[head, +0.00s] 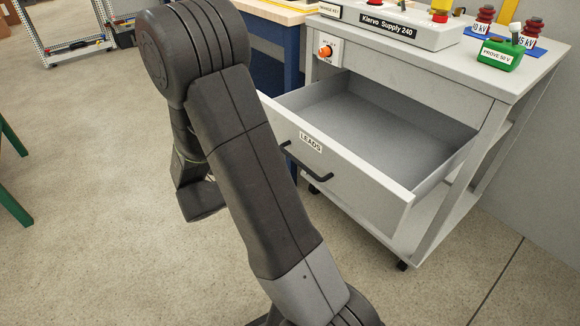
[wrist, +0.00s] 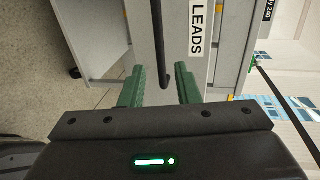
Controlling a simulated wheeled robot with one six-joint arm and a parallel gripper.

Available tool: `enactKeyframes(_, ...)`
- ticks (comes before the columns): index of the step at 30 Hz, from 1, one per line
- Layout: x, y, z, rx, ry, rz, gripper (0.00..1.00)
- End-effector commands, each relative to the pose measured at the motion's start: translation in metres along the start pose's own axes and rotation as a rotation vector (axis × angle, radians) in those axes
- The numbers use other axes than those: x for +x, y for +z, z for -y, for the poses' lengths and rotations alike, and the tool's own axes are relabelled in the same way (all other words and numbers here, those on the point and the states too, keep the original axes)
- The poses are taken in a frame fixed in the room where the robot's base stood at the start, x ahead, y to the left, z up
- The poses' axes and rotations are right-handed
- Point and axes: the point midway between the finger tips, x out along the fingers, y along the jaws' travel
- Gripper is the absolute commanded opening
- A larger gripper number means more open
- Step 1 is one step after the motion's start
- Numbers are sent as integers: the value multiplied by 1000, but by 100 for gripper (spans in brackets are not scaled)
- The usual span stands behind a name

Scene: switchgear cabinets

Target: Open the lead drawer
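The lead drawer (head: 355,185) is a light grey drawer pulled well out of the grey cart, and its visible inside is bare. Its front carries a "LEADS" label (head: 311,142) and a black bar handle (head: 305,162). In the wrist view the handle (wrist: 162,45) runs down the picture beside the label (wrist: 197,28). My gripper (wrist: 163,80) has two green fingers standing apart, one on each side of the handle's line, with gaps to the bar. In the head view my arm hides the fingers.
The cart top (head: 480,70) holds a Klervo Supply 240 box (head: 390,25), a green "PROVE 50 V" unit (head: 500,55) and red insulator-like pieces. An orange knob (head: 326,51) sits on the cart front. Floor at left is mostly clear.

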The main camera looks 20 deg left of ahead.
Motion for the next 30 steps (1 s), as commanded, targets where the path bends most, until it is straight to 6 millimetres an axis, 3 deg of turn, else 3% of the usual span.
enactKeyframes(6, -31, 0, 1, -1, 0, 2, 29)
enactKeyframes(12, -40, 0, 0, -1, 0, 1, 29)
enactKeyframes(23, -38, 0, 0, 0, 0, 0, 29)
enactKeyframes(30, -11, -1, -2, 0, 0, -5, 29)
